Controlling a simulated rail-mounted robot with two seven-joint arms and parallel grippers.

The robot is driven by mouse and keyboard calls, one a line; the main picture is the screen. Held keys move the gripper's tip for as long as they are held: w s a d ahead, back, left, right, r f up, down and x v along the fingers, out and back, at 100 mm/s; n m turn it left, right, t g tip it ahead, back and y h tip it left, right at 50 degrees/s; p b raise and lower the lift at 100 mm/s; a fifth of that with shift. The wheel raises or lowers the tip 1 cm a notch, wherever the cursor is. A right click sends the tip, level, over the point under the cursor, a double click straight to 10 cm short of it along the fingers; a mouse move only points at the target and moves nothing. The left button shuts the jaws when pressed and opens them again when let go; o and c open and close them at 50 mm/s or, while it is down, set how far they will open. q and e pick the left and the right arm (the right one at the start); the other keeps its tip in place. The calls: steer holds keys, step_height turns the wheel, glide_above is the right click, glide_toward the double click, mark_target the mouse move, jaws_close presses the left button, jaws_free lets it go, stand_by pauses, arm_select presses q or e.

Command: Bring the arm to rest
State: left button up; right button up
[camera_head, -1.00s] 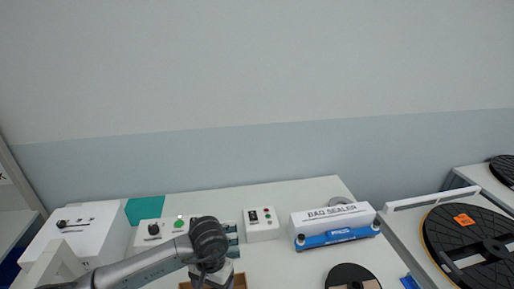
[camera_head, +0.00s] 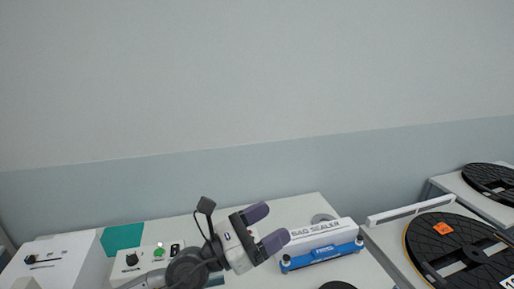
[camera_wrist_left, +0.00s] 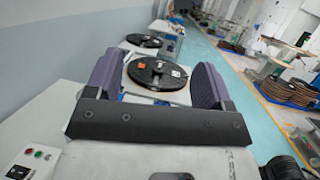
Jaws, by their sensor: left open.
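My left gripper (camera_head: 268,228) is raised above the bench, in front of the bag sealer in the head view. Its two purple-grey fingers are spread apart with nothing between them. In the left wrist view the open fingers (camera_wrist_left: 155,82) frame a distant black reel. My left arm comes in from the lower left. My right gripper is in neither view.
A white and blue bag sealer (camera_head: 322,248) stands right of the gripper on the white bench. A control box with a green button (camera_head: 158,252) is at left. A large black reel (camera_head: 455,250) lies on the right-hand station. The wall behind is bare.

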arm_select(q)
steer(key=a+r+n+t+y, duration=0.1)
steer(key=a+r+n+t, duration=0.3)
steer(key=r+n+t, duration=0.6)
steer(key=a+n+t+y, duration=0.35)
steer(key=n+y, duration=0.45)
steer(key=n, duration=0.3)
steer(key=a+n+t+y, duration=0.2)
steer(key=a+n+y, duration=0.2)
steer(key=n+y, duration=0.5)
steer(key=s+a+f+n+g, duration=0.4)
steer(key=s+f+n+g, duration=0.1)
steer(key=f, duration=0.6)
steer(key=s+a+f+n+g+y, duration=0.1)
steer(key=s+a+f+n+g, duration=0.3)
steer(key=f, duration=0.8)
steer(key=s+a+f+n+g, duration=0.3)
steer(key=s+f+n+g, duration=0.3)
steer(key=f, duration=0.5)
steer(key=s+a+f+n+g, duration=0.15)
steer(key=s+f+g, duration=0.45)
steer(key=s+f, duration=1.25)
step_height(320, 180, up, 35)
steer(key=s+p, duration=0.1)
steer(key=p, duration=3.2)
steer(key=shift+s+d+f, duration=0.2)
steer(key=shift+s, duration=0.1)
